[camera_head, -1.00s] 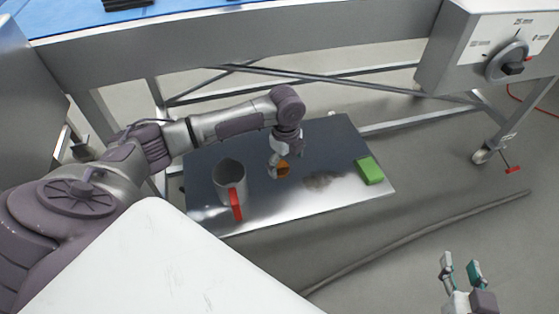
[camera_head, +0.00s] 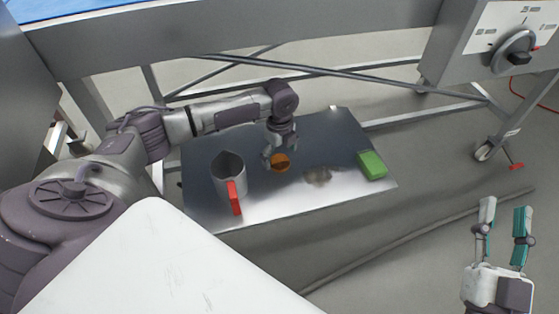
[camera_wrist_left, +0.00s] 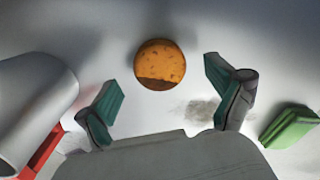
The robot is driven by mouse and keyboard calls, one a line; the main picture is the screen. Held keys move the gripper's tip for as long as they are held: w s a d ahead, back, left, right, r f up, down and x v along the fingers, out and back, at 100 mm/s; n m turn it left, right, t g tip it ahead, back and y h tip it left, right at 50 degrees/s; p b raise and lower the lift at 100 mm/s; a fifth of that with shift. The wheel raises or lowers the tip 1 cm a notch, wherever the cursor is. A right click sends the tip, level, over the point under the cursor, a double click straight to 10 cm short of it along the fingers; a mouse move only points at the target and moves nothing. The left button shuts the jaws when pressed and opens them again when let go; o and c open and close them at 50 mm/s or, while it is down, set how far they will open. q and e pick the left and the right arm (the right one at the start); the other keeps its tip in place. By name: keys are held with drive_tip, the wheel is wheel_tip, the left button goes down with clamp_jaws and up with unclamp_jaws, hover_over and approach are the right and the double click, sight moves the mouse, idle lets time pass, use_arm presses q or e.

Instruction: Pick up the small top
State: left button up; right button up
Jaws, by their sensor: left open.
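A small round orange thing (camera_head: 280,162), likely the small top, is on the dark metal sheet (camera_head: 335,135). In the left wrist view it is an orange disc (camera_wrist_left: 160,62) with a darker lower edge, centred between the fingertips and apart from both. My left gripper (camera_head: 273,156) is over the sheet, close beside the orange thing and partly in front of it. In the left wrist view my left gripper (camera_wrist_left: 164,76) is open and empty. My right gripper (camera_head: 507,204) is at the lower right, open and empty, away from the sheet.
A grey metal jug (camera_head: 228,170) with a red handle stands left of the orange thing. A green block (camera_head: 371,165) lies near the sheet's right edge. A dark smudge (camera_head: 318,176) marks the sheet between them. A metal frame with crossbars runs behind.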

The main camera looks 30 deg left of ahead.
use_arm(q)
drive_tip(key=shift+f, duration=0.9)
drive_tip(key=c, duration=0.9)
use_arm(e)
drive_tip(key=r+t, duration=0.1)
drive_tip(key=s+r+t, duration=0.1)
drive_tip(key=r, duration=0.1)
drive_tip(key=shift+s+y, duration=0.2)
drive_tip(key=shift+y, duration=0.1)
use_arm(q)
drive_tip(key=shift+o, duration=0.2)
